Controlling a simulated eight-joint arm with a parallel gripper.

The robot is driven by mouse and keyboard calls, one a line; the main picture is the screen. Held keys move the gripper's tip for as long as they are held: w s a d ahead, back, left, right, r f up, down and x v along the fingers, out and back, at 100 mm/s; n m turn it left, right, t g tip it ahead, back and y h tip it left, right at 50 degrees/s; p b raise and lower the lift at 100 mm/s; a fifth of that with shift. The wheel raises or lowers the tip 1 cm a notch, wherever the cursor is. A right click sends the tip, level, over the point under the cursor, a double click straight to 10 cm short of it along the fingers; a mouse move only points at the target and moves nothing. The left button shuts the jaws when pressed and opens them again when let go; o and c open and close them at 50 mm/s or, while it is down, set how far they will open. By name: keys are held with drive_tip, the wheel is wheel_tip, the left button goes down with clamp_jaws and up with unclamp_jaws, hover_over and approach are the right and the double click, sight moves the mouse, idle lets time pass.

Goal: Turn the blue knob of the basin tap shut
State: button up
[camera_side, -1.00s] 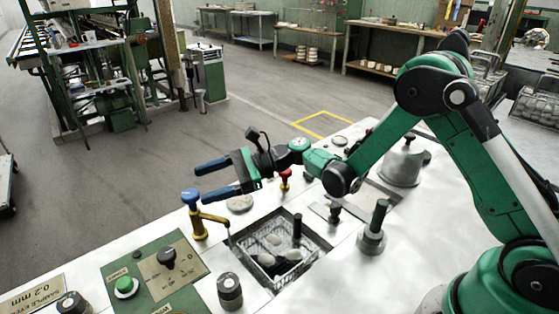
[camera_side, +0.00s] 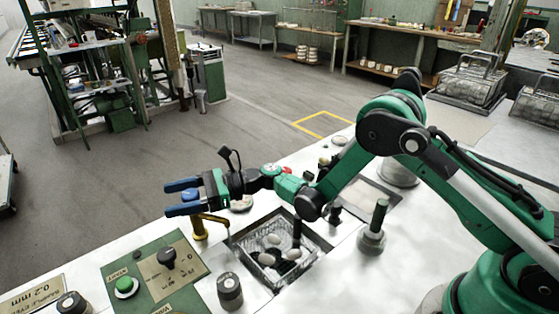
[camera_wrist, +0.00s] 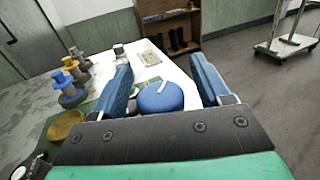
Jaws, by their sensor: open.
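The blue knob (camera_wrist: 160,98) is round with a white mark on its top. In the wrist view it sits between the two blue fingers of my gripper (camera_wrist: 161,64), with a visible gap on the right and a closer fit on the left. In the side view my gripper (camera_side: 172,198) is open around the top of the brass tap (camera_side: 199,229), and its fingers mostly hide the knob. The spout reaches right towards the basin (camera_side: 240,240), which holds a wire basket with several pale cocoons. I cannot tell whether a finger touches the knob.
Left of the basin is a green panel (camera_side: 118,272) with a black dial (camera_side: 167,257) and a green button (camera_side: 125,287). A black knob (camera_side: 229,290) and a grey post with a dark green handle (camera_side: 378,222) stand near the basin.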

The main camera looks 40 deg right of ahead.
clamp_jaws()
drive_tip(key=shift+w+d+m+t+h, duration=0.1)
drive_tip(key=shift+w+m+t+h, duration=0.1)
drive_tip(key=shift+m+t+h, duration=1.4)
drive_tip(key=shift+w+d+m+t+h, duration=0.15)
drive_tip(key=shift+m+t+h, duration=0.9)
drive_tip(key=shift+t, duration=0.95)
unclamp_jaws()
drive_tip(key=shift+r, duration=0.1)
wheel_tip(320, 180, up, 20)
drive_tip(key=shift+o, duration=0.2)
